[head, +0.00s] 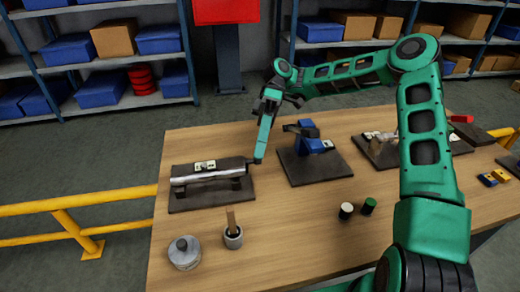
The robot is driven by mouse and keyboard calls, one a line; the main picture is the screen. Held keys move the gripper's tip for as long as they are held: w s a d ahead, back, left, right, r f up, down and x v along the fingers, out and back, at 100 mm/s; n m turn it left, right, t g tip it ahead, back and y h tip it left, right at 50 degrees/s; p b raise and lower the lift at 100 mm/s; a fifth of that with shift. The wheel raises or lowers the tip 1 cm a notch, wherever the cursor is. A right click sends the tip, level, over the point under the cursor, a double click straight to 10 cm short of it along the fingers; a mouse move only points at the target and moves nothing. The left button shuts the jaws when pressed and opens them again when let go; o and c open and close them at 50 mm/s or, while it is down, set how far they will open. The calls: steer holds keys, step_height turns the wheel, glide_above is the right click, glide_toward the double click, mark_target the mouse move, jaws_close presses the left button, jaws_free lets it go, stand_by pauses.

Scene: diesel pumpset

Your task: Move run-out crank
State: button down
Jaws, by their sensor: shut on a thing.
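A grey steel cylinder (208,173) lies level in a stand on a dark base plate (190,204) at the left of the table. A small light tag with dark marks (204,166) sits on top of it. The run-out crank appears to be the small dark part (250,161) at the cylinder's right end, mostly hidden by my gripper. My gripper (260,158) points down at that end, its teal fingers shut on what looks like the crank. The exact contact is too small to see.
A blue fixture (311,141) on a dark plate stands right of my gripper. A lidded metal pot (185,252) and a small cup (232,238) with a wooden handle stand in front. Two small cylinders (346,210) (369,205) stand centre right. A yellow rail (100,196) runs at left.

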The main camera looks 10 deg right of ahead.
steer(key=shift+w+d+f+m+g, duration=0.1)
steer(key=shift+w+f+m+g, duration=0.25)
steer(key=shift+g, duration=0.45)
stand_by(0.4)
steer(key=c, duration=1.7)
jaws_free()
steer(key=shift+w, duration=0.1)
steer(key=shift+o, duration=0.2)
steer(key=shift+r, duration=0.1)
steer(key=s+a+r, duration=0.7)
steer(key=a+r, duration=0.2)
steer(key=r, duration=0.1)
steer(key=shift+s+r, duration=0.25)
steer(key=shift+r, duration=0.15)
